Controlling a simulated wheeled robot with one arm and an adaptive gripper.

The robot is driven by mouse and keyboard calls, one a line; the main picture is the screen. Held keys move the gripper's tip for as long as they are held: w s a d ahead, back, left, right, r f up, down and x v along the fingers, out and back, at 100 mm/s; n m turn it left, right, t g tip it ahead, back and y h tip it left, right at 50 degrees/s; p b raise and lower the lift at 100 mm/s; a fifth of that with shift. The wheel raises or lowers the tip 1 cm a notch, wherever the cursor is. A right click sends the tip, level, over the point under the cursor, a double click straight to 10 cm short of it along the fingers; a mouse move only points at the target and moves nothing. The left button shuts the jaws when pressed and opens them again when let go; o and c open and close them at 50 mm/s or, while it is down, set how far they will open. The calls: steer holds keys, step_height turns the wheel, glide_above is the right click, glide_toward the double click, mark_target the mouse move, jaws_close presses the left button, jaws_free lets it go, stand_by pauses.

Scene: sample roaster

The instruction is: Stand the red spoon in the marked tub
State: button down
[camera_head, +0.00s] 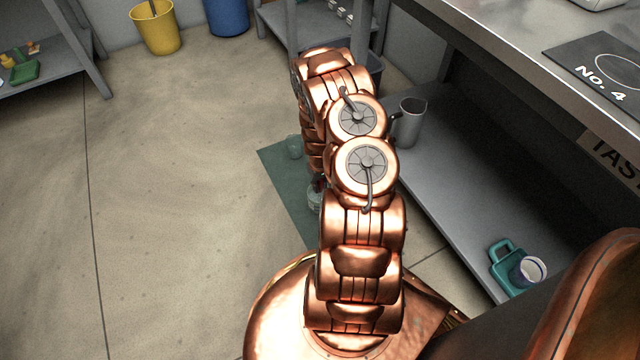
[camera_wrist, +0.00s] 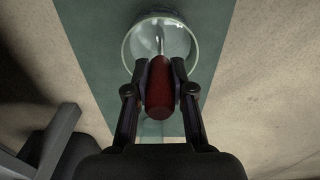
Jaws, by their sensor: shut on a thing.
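My gripper (camera_wrist: 160,75) is shut on the red handle (camera_wrist: 160,88) of the spoon in the wrist view. The spoon's thin metal shaft points away from the camera, within the outline of a clear round tub (camera_wrist: 128,48). I cannot tell whether the spoon's end is inside the tub or above it, or whether it touches the bottom. No marking on this tub can be made out. In the head view my arm hides the gripper and most of this spot; part of a clear tub (camera_head: 313,201) shows beside the arm.
A second clear vessel (camera_head: 294,148) stands farther back on the green mat (camera_head: 285,185). To the right, a low grey shelf (camera_head: 455,190) holds a grey mug (camera_head: 409,122) and a teal item with a white cup (camera_head: 533,270). Open floor lies to the left.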

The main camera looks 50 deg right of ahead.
steer(key=c, duration=0.9)
jaws_free()
steer(key=shift+r, duration=0.1)
steer(key=shift+a+r, duration=0.1)
steer(key=shift+r, duration=5.8)
steer(key=shift+r, duration=0.1)
